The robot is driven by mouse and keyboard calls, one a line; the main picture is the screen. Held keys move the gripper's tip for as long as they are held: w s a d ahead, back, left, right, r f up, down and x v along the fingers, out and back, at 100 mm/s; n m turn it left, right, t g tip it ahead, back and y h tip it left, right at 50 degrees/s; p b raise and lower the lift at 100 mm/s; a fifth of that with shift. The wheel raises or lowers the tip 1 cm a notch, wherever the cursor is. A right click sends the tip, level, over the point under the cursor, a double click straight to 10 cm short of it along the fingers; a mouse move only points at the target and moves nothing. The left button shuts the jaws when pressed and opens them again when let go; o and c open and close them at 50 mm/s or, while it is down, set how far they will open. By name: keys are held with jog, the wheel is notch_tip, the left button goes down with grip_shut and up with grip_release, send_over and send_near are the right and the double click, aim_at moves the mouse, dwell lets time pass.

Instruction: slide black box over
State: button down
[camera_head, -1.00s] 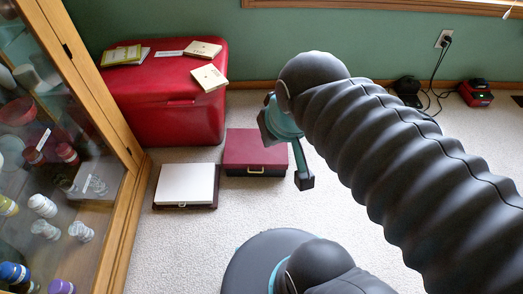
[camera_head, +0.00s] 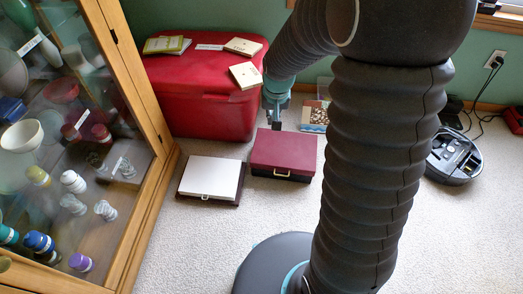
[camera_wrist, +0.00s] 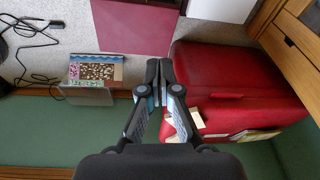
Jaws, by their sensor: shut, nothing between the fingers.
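No plain all-black box stands out. The nearest match is a dark red case (camera_head: 285,150) with a black lower half and a pale handle, flat on the carpet; its top also shows in the wrist view (camera_wrist: 130,28). My gripper (camera_head: 276,120) points down just behind this case, beside the red chest's right side. In the wrist view my gripper (camera_wrist: 160,70) is shut and empty, its fingertips near the case's edge and the red chest; contact cannot be told. A round black device (camera_head: 453,158) sits on the carpet at right, partly behind my arm.
A red chest (camera_head: 205,105) with books on its lid stands against the wall. A white-topped case (camera_head: 211,177) lies left of the dark red one. A glass cabinet (camera_head: 135,90) bounds the left. A patterned board (camera_wrist: 97,70) leans near the wall. Front carpet is clear.

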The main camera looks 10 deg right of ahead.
jog(key=w+f, duration=0.1)
jog(key=f, duration=1.2)
jog(key=w+f+m+g, duration=0.1)
jog(key=f, duration=1.3)
jog(key=w+a+f+g, duration=0.1)
jog(key=w+f, duration=0.1)
jog(key=f, duration=1.1)
jog(key=shift+f+m, duration=0.3)
jog(key=w, duration=0.1)
jog(key=w+d, duration=0.1)
jog(key=w, duration=0.1)
jog(key=shift+f, duration=0.2)
jog(key=shift+w+d, duration=0.1)
jog(key=shift+w, duration=0.45)
